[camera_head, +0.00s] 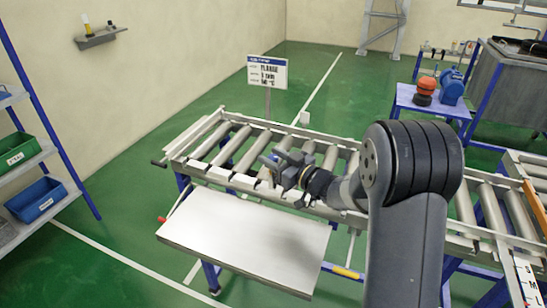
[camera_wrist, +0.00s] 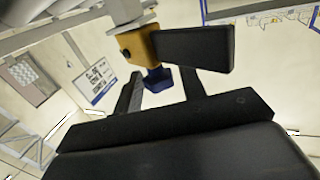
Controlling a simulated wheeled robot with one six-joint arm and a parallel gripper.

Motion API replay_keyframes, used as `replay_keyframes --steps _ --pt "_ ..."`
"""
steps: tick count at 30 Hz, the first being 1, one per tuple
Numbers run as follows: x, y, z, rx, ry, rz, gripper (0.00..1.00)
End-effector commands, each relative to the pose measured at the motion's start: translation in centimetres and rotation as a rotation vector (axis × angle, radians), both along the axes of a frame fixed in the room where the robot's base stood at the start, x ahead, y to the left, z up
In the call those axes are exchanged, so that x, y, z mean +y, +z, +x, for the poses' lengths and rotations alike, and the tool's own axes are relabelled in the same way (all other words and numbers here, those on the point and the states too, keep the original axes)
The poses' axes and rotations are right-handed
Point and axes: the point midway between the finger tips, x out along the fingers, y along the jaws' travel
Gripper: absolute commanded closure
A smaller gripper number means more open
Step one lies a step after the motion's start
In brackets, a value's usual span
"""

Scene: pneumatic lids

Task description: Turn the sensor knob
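In the wrist view, a blue knob (camera_wrist: 157,79) sits under a yellow-orange block (camera_wrist: 139,46), with a black bar-shaped part (camera_wrist: 205,47) extending to the right. My gripper (camera_wrist: 162,85) is open. One dark finger lies on each side of the blue knob, and a gap shows on the right. Whether the left finger touches the knob I cannot tell. In the head view, my gripper (camera_head: 283,163) is at the front side of the roller conveyor (camera_head: 240,181). The sensor cannot be made out clearly there.
A flat light-grey shelf (camera_head: 245,238) juts out in front of the conveyor. A sign on a post (camera_head: 267,72) stands behind it. A blue table (camera_head: 430,105) bears an orange-and-black object (camera_head: 425,91) and a blue machine (camera_head: 451,87). A rack with green (camera_head: 17,150) and blue bins (camera_head: 37,199) stands left.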

Motion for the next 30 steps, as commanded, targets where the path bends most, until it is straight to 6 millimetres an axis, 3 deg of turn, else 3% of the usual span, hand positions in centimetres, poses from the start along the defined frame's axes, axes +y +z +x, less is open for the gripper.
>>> replay_keyframes --steps 13,30 --pt "-0.02 0.01 -0.02 0.000 0.000 0.000 0.97" --pt "-0.08 0.14 0.13 -0.008 0.261 -0.001 0.97"
